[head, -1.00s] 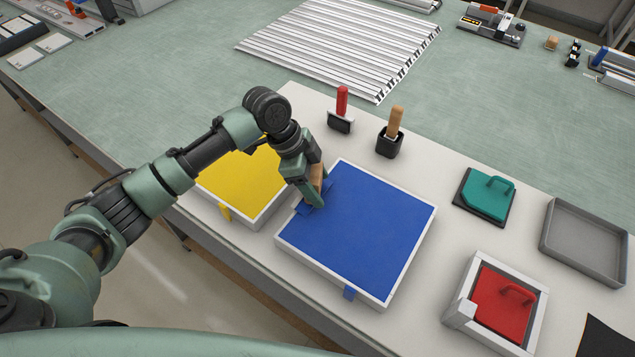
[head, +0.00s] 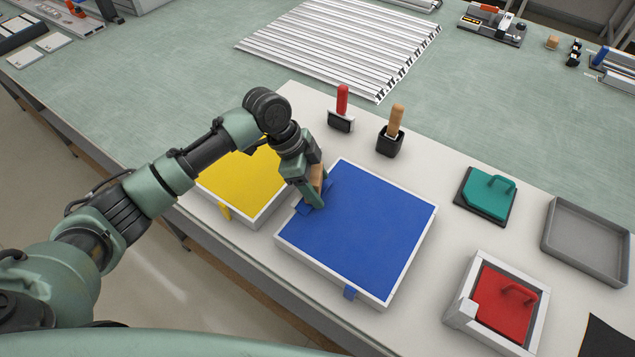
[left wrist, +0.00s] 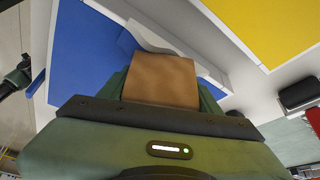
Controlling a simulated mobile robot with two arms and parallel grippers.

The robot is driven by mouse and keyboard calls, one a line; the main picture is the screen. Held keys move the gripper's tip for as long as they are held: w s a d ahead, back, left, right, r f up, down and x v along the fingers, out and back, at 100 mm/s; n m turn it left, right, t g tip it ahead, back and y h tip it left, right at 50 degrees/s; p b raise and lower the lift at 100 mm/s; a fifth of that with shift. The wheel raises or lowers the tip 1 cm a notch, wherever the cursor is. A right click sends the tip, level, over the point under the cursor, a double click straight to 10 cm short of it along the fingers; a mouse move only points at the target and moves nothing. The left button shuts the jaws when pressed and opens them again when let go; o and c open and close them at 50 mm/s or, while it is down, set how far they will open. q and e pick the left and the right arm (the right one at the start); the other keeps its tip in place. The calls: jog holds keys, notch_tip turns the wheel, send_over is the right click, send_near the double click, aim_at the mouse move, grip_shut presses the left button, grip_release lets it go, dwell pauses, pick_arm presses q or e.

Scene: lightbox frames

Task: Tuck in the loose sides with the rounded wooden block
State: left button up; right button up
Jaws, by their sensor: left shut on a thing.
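My left gripper (head: 314,192) is shut on the rounded wooden block (head: 317,178). The block's tan face also shows in the left wrist view (left wrist: 162,80), between the fingers. Gripper and block are at the left edge of the blue panel (head: 365,225), which has a white frame. A blue flap (head: 303,208) shows at that edge beside the fingertips, partly hidden by them. Whether the block touches the flap or frame is hidden. My right gripper is not in view.
A red-handled tool (head: 342,100) and a black holder (head: 390,142) stand behind. A teal pad (head: 487,194), a grey tray (head: 548,238) and a red pad in a white frame (head: 488,318) are at right.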

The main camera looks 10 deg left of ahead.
aim_at(317, 173)
pick_arm(q)
jog(key=shift+f, duration=0.5)
dwell(0.7)
jog(key=shift+s, duration=0.1)
notch_tip(317, 173, up, 7)
jog(key=p, duration=0.7)
jog(key=shift+r, duration=0.1)
dwell(0.4)
